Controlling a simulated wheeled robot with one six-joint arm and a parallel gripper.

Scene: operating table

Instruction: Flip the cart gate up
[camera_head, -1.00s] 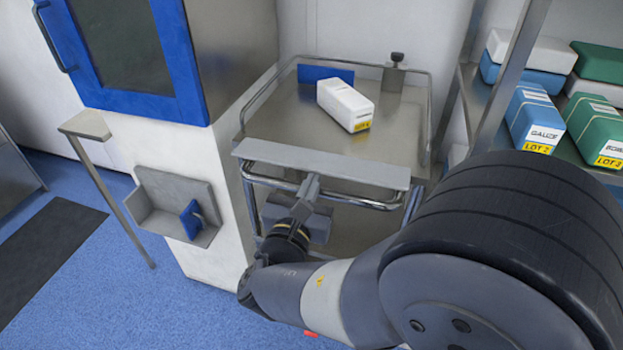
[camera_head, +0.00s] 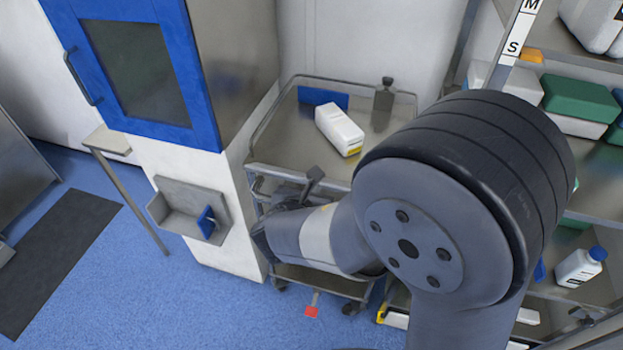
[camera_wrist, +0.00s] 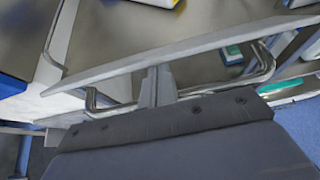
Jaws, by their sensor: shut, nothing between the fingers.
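The steel cart (camera_head: 380,145) stands in the middle of the head view, beside the white cabinet. Its gate is a flat grey plate (camera_head: 272,171) along the near edge of the cart top; my arm hides its right part. In the wrist view the gate (camera_wrist: 215,42) is a long slanted strip across the picture. My gripper (camera_head: 316,174) is shut and empty at the near edge. In the wrist view its fingertips (camera_wrist: 157,72) meet the strip's lower edge; I cannot tell whether they touch it. The gate's exact tilt is unclear.
A white bottle (camera_head: 339,129) lies on the cart top near a blue panel (camera_head: 323,98). The blue-framed cabinet (camera_head: 132,75) stands close on the left, with a wall tray (camera_head: 180,220) below. Shelves with boxes (camera_head: 582,97) stand right.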

